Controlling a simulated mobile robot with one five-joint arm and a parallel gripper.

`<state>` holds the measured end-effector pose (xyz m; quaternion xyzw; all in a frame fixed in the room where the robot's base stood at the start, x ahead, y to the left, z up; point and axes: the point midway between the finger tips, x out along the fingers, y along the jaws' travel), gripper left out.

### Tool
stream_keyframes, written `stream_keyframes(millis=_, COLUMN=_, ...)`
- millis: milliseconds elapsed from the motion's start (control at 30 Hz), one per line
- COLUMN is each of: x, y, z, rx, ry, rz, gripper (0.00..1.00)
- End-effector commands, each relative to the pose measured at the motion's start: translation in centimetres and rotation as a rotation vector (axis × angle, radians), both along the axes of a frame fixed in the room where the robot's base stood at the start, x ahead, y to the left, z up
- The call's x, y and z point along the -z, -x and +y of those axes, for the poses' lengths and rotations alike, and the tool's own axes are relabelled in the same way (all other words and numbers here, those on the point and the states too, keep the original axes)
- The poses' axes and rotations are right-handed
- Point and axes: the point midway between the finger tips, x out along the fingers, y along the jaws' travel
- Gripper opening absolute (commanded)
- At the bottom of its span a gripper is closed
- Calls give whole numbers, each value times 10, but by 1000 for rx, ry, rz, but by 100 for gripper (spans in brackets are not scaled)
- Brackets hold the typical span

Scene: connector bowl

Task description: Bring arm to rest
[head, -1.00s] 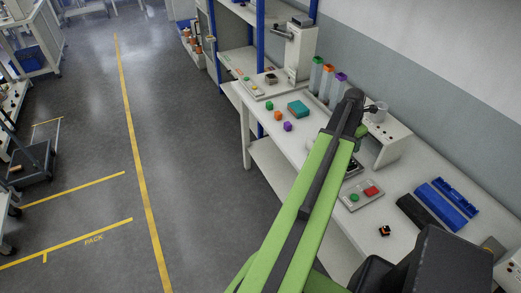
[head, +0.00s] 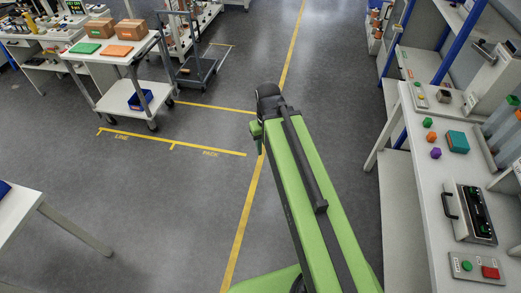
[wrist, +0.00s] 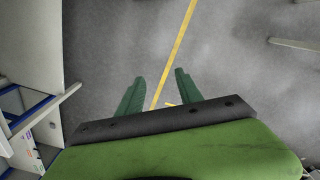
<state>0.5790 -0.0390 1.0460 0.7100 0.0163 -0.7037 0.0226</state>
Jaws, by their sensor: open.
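My gripper (wrist: 157,92) shows in the wrist view as two green fingers set apart, with only grey floor and a yellow line between them. It is open and empty. In the head view my green arm reaches up over the aisle floor, and its far end is at the middle of the picture. The gripper's fingers are mostly hidden there behind the arm's end. The arm is left of the workbench (head: 425,215) and apart from it.
On the bench are a teal block (head: 457,141), small green, orange and purple pieces, a handled device (head: 470,213) and a button box (head: 478,267). A white cart (head: 130,97) stands at upper left, a table (head: 22,212) at left. The aisle floor (head: 150,210) is clear.

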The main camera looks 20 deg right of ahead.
Motion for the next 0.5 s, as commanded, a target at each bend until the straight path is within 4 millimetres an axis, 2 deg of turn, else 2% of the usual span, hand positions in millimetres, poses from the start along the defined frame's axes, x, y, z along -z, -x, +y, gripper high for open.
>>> stream_keyframes(millis=33, x=0, y=4, z=19, rx=17, ry=-3, rz=4, gripper=42)
stream_keyframes(millis=100, x=0, y=6, z=38, rx=40, ry=-6, rz=9, gripper=42)
stream_keyframes(millis=133, x=0, y=7, z=42, rx=46, ry=-7, rz=9, gripper=42)
stream_keyframes(millis=400, x=2, y=6, z=43, rx=53, ry=-8, rz=9, gripper=42)
stream_keyframes(millis=500, x=19, y=6, z=42, rx=53, ry=-8, rz=9, gripper=42)
